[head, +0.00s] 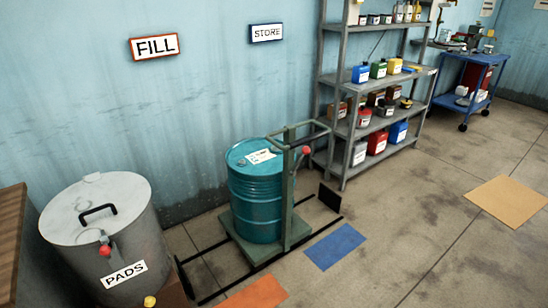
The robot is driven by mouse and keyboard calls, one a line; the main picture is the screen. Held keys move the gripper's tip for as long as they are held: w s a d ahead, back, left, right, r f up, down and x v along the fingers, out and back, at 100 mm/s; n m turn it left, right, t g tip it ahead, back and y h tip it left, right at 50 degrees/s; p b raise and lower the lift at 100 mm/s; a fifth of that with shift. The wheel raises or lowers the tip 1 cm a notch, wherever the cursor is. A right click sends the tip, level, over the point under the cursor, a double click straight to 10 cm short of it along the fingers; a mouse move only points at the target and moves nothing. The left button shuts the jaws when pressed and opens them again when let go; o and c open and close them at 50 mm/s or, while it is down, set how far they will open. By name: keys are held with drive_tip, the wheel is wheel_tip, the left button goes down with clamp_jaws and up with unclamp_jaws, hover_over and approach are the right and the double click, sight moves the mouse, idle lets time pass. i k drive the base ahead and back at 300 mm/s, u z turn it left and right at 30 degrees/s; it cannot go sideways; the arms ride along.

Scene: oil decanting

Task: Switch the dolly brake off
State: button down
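The green dolly (247,251) stands on the floor near the wall, below the FILL and STORE signs. Its upright frame and handle rise on the right of a teal drum (254,202), which stands on its deck. A red knob (306,151) shows at the upper part of the upright and may be the brake lever; its setting cannot be told. Black rails lie on the floor around the dolly. My gripper is not in view.
A grey PADS bin (108,240) stands at lower left beside a wooden surface (12,235). A loaded shelf (345,130) and blue cart (478,75) stand at the back right. Orange (256,293), blue (335,246) and tan (508,200) patches mark the floor, which is open at right.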

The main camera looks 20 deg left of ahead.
sight(306, 150)
drive_tip(key=z, duration=0.35)
drive_tip(key=k, duration=0.2)
drive_tip(key=u, duration=2.55)
drive_tip(key=k, duration=0.7)
drive_tip(key=z, duration=0.25)
drive_tip(key=i, duration=1.65)
drive_tip(key=u, duration=0.2)
